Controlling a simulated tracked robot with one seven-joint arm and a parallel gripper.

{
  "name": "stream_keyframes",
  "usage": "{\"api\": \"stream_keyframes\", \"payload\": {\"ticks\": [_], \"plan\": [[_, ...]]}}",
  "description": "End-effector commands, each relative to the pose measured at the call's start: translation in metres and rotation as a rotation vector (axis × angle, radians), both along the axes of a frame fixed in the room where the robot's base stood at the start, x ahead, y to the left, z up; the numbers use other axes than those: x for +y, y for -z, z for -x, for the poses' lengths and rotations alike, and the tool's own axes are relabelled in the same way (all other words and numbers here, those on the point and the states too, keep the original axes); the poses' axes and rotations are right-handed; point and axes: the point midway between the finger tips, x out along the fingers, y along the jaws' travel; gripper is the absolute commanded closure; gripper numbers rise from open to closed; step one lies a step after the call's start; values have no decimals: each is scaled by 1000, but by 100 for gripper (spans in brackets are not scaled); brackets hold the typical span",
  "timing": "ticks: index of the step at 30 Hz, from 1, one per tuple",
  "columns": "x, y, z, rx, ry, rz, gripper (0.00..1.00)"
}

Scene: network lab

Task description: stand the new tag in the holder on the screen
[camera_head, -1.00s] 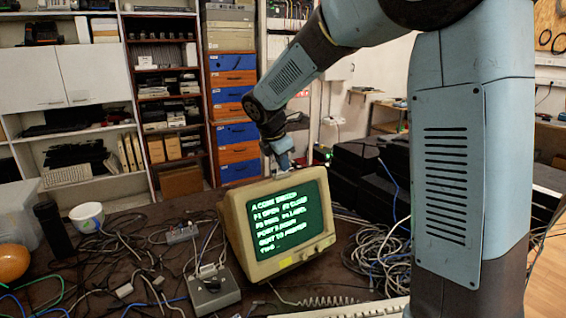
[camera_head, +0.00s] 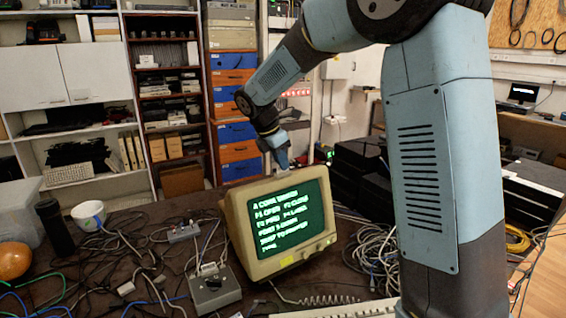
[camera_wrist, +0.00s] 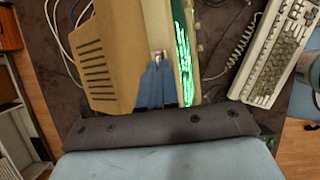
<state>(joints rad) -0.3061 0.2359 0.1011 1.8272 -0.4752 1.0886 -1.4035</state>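The screen is a beige CRT monitor (camera_head: 283,225) with green text, standing on the dark table and turned slightly to the right. My gripper (camera_head: 282,163) points down just over the monitor's top, toward its back. In the wrist view my gripper (camera_wrist: 157,68) shows as blue-grey fingers close together above the monitor's casing (camera_wrist: 113,50). A small pale piece (camera_wrist: 158,57) shows at the fingertips, beside the front bezel. I cannot tell whether it is the tag or the holder, or whether it is gripped. No other tag or holder can be made out.
A keyboard (camera_wrist: 277,50) lies in front of the monitor, with a coiled cord beside it. A grey switch box (camera_head: 213,288) stands left of the monitor. Loose cables (camera_head: 375,255) cover the table on both sides. Black boxes (camera_head: 360,165) stand behind at the right.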

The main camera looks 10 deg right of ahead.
Motion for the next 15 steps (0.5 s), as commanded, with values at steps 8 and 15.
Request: {"api": "stream_keyframes", "payload": {"ticks": [8, 15], "plan": [[1, 0, 0, 14, 0, 7, 100], [1, 0, 0, 13, -1, 6, 93]]}}
